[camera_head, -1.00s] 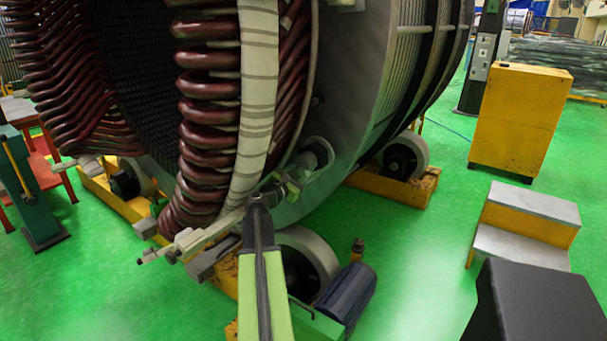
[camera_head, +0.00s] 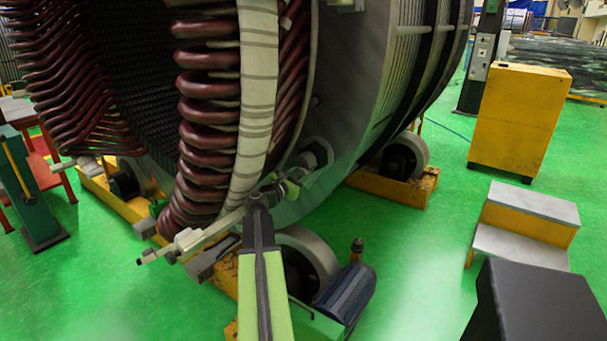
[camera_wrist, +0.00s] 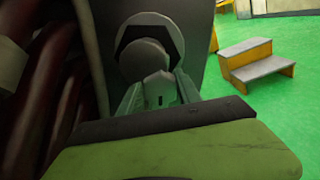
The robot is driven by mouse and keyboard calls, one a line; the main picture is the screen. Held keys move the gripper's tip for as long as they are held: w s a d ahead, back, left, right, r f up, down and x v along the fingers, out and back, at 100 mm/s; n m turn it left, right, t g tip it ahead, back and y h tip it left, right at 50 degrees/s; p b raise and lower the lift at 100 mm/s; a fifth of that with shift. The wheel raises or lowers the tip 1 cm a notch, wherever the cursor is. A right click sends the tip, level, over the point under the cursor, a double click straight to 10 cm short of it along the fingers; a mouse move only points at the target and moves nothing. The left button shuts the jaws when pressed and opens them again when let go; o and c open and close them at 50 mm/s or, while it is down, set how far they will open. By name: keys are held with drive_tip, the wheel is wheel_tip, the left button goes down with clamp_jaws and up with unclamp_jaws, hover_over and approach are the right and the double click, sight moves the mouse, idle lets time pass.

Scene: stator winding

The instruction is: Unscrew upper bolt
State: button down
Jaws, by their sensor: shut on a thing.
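A bolt (camera_wrist: 147,58) with a rounded end sits in a dark hexagonal seat on the grey stator frame. It also shows in the head view (camera_head: 319,152), low on the right of the stator (camera_head: 345,100). My gripper (camera_wrist: 157,92) is shut on the bolt, with its fingers on both sides of the near end. In the head view my gripper (camera_head: 296,183) is small, at the end of my green arm. The fingers hide part of the bolt. Another grey fitting shows at the top edge of the head view (camera_head: 345,5).
Dark red coil ends (camera_head: 210,110) and a pale wrapped ring (camera_head: 257,100) stand close left of my gripper. Below are a roller (camera_head: 312,258) and a dark blue motor (camera_head: 345,295). Yellow steps (camera_head: 525,225) and a yellow cabinet (camera_head: 520,120) stand right, with free green floor between.

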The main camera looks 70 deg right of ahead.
drive_tip(key=shift+s+n, duration=0.1)
drive_tip(key=shift+n, duration=0.6)
drive_tip(key=c, duration=0.8)
unclamp_jaws()
drive_tip(key=shift+c, duration=0.2)
drive_tip(key=shift+a, duration=0.1)
drive_tip(key=v, duration=1.7)
drive_tip(key=shift+a, duration=0.1)
